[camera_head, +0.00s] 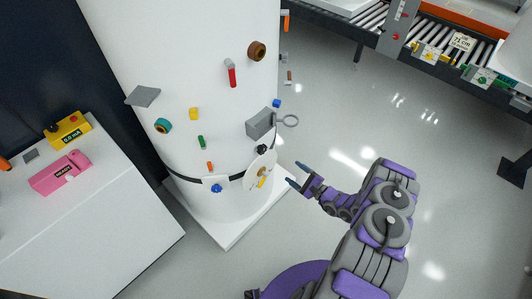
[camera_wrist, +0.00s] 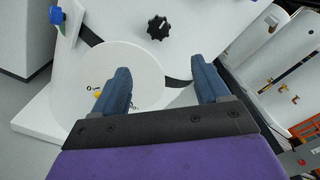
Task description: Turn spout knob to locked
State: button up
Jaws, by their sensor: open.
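A white tank (camera_head: 200,75) stands upright with several fittings on its side. A white round plate (camera_head: 257,167) with small dark marks and a yellow piece (camera_head: 262,183) is low on its right side. The plate (camera_wrist: 140,65) and the yellow piece (camera_wrist: 98,95) also show in the wrist view, partly covered by my left finger. A black lobed knob (camera_head: 262,149) sits just above the plate; it also shows in the wrist view (camera_wrist: 158,27). I cannot tell which is the spout knob. My gripper (camera_head: 297,175) is open and empty, to the right of the plate and apart from it.
A grey box with a ring (camera_head: 262,124) sticks out above the black knob. A blue knob (camera_head: 216,188) is left of the plate. A white base (camera_head: 228,235) juts out below. A conveyor (camera_head: 430,45) stands far right. Open floor (camera_head: 400,110) lies between.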

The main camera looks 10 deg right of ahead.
aim_at(264, 151)
jog(key=b+x, duration=0.3)
jog(key=x, duration=1.4)
jog(key=shift+s+a, duration=0.1)
jog(key=c, duration=1)
jog(key=shift+c, duration=0.2)
jog(key=shift+p, duration=0.65)
